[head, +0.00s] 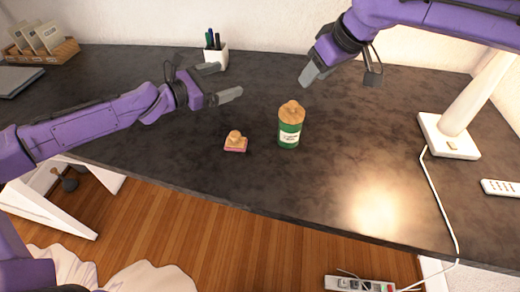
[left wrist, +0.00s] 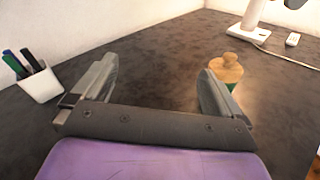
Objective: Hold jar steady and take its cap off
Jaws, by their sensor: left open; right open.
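The jar (head: 289,135) stands upright on the dark desk, green with a pale label. Its tan cap (head: 291,111) sits on top. My left gripper (head: 232,82) is open and empty, to the left of the jar and apart from it. In the left wrist view the cap (left wrist: 227,68) shows just beyond the right finger of my left gripper (left wrist: 155,85), which hides much of the jar (left wrist: 233,87).
A small pink block with a tan knob (head: 235,143) lies left of the jar, near the desk's front edge. A white pen cup (head: 216,56) stands at the back. A white lamp (head: 452,135) with a cord and a remote (head: 500,188) are at the right.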

